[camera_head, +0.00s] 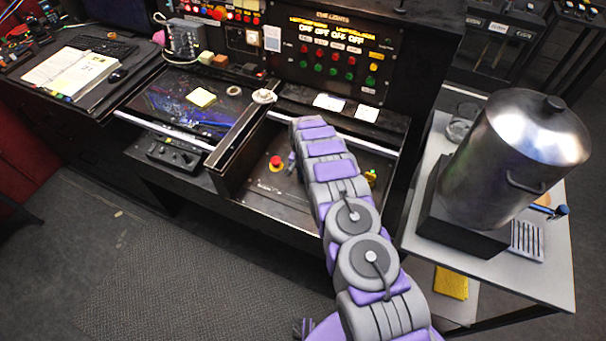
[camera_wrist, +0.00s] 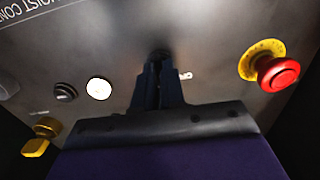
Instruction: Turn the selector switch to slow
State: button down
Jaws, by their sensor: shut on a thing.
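The selector switch (camera_wrist: 158,53) is a small dark knob on the dark hoist control panel (camera_wrist: 215,30), mostly hidden behind my fingertips in the wrist view. My gripper (camera_wrist: 158,70) is shut on it, with both dark fingers close together. A white label beside the fingers is partly covered, so the switch's setting cannot be read. In the head view the panel (camera_head: 262,188) lies in the open desk bay, and my arm hides the switch and most of my gripper.
A red mushroom button (camera_wrist: 278,73) on a yellow ring is right of my gripper. A steel urn (camera_head: 515,150) stands on the right-hand table.

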jog(key=c, duration=1.2)
grip_release()
jog(key=shift+a, duration=0.15)
jog(key=shift+r, duration=0.1)
jog(key=shift+r, duration=0.3)
notch_tip(320, 180, up, 16)
jog(key=shift+r+p, duration=0.2)
jog(key=shift+p, duration=0.75)
jog(key=shift+r, duration=0.1)
